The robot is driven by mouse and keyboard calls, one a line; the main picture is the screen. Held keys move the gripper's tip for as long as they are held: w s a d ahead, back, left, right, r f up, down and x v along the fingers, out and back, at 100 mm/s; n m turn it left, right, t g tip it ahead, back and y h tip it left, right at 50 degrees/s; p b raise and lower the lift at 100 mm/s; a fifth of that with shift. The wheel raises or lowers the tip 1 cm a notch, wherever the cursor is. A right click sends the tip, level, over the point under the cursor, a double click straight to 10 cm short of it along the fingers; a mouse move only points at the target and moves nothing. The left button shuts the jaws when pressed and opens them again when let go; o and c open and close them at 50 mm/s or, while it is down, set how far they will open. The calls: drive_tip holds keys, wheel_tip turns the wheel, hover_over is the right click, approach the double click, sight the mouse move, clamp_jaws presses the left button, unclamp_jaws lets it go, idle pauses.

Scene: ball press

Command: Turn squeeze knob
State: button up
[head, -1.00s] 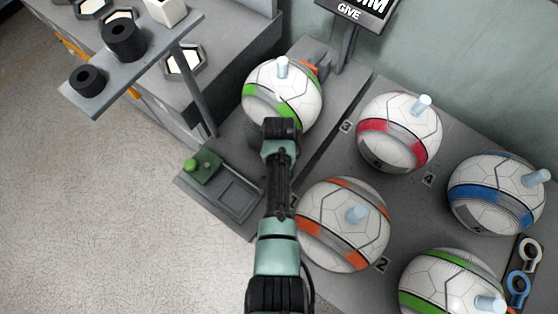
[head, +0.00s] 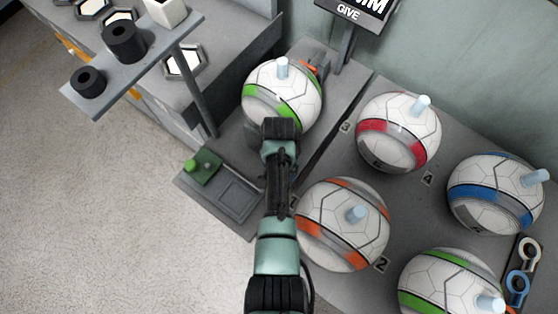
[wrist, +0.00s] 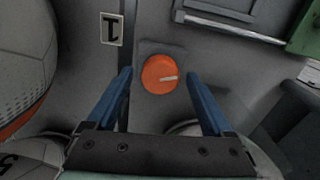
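The orange round knob (wrist: 153,74), with a white pointer line, sits on the grey panel in the wrist view. The pointer points to the right. My gripper (wrist: 161,77) is open, with one blue finger on each side of the knob. A gap shows between the knob and each finger. In the head view my arm hides the knob and the fingers. A white ball with green bands (head: 283,97) sits in the press behind my wrist. A grey block (head: 320,66) stands at its right side.
White balls with red (head: 399,132), blue (head: 495,193), orange (head: 343,225) and green (head: 450,283) bands stand on the grey stand to the right. A green box (head: 205,167) lies left of my arm. A raised shelf (head: 150,60) stands at upper left.

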wheel_tip(320, 180, up, 13)
drive_tip(key=shift+p, duration=0.45)
idle(0.6)
drive_tip(key=w+r+n+t, duration=0.1)
drive_tip(key=w+r+t, duration=0.4)
drive_tip(key=w+r, duration=0.5)
drive_tip(key=w+r+n+t, duration=0.1)
drive_tip(key=w+r+t, duration=0.45)
drive_tip(key=r, duration=0.85)
wheel_tip(320, 180, up, 19)
drive_tip(key=n+t, duration=0.2)
drive_tip(key=t, duration=0.5)
drive_tip(key=s+r+n+t, duration=0.1)
drive_tip(key=s+r+t, duration=0.4)
drive_tip(key=s+r, duration=0.3)
drive_tip(key=s+r+n+t, duration=0.1)
drive_tip(key=s+r+t, duration=0.4)
drive_tip(key=s+r, duration=0.4)
wheel_tip(320, 180, up, 7)
drive_tip(key=shift+s, duration=0.3)
